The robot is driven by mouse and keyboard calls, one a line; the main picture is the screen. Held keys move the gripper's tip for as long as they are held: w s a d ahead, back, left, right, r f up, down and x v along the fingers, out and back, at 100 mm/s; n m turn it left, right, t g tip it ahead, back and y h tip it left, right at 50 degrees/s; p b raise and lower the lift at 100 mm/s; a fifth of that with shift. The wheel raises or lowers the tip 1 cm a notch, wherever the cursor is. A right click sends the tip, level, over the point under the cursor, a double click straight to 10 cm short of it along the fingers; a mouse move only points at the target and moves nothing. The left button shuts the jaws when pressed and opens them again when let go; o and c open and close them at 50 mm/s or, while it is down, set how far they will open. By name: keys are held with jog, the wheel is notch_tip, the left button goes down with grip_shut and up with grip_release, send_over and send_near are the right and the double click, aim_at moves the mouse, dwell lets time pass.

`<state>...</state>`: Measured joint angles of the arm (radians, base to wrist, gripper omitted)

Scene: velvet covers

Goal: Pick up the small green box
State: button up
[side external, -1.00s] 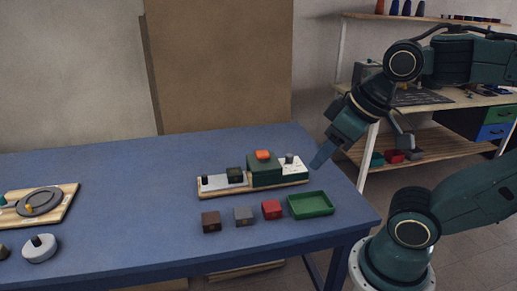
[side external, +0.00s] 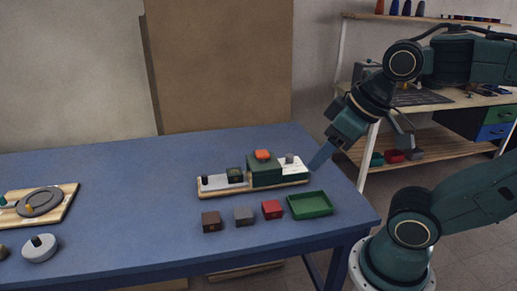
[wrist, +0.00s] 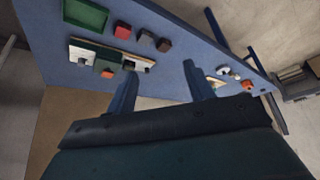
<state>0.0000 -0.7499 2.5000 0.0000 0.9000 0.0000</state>
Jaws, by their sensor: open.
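The small green box (side external: 235,175) is dark green and sits on a wooden-edged board with white plates, left of a larger green block with an orange button (side external: 262,155). My gripper (side external: 358,155) is above the table's right end, to the right of the board and apart from the box. Its two fingers are spread wide in the wrist view (wrist: 162,88), with nothing between them.
In front of the board (side external: 215,191) stand a brown box (side external: 211,222), a grey box (side external: 244,216), a red box (side external: 272,210) and a green tray (side external: 310,211). The table middle is clear.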

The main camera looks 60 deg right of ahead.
jog(key=shift+o, duration=0.5)
jog(key=shift+w+r, duration=0.1)
jog(key=w+d+r+m+g, duration=0.1)
jog(key=w+d+r+m, duration=0.15)
jog(key=w, duration=0.75)
jog(key=m+g, duration=0.5)
jog(key=m, duration=0.2)
send_over(235, 172)
jog(key=shift+n, duration=0.25)
jog(key=shift+d+f, duration=0.15)
jog(key=shift+f, duration=14.65)
jog(key=shift+f, duration=0.1)
